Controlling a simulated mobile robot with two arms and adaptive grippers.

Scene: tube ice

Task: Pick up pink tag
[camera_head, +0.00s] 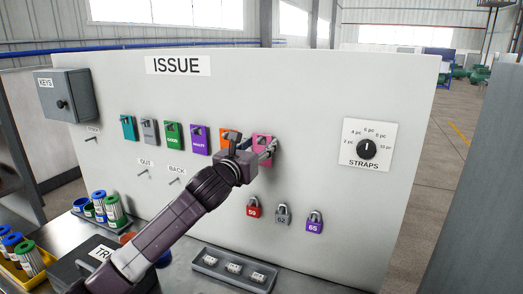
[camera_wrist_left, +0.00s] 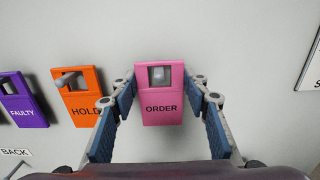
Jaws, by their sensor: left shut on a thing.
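The pink tag (camera_wrist_left: 162,93), marked ORDER, hangs upright on the wall panel in the left wrist view, with a peg showing in its window. In the head view the pink tag (camera_head: 263,140) is at the right end of the tag row, partly hidden by my gripper. My left gripper (camera_head: 265,151) is at the tag, with one finger along each side edge of it. In the left wrist view the fingers of the left gripper (camera_wrist_left: 160,90) are shut on the tag from left and right. My right gripper is not in view.
The orange HOLD tag (camera_wrist_left: 82,92) hangs close to the left finger; the purple FAULTY tag (camera_wrist_left: 20,105) is beyond it. Below hang several padlocks (camera_head: 283,214). A STRAPS dial (camera_head: 367,149) is to the right. A grey tray (camera_head: 234,269) lies on the bench.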

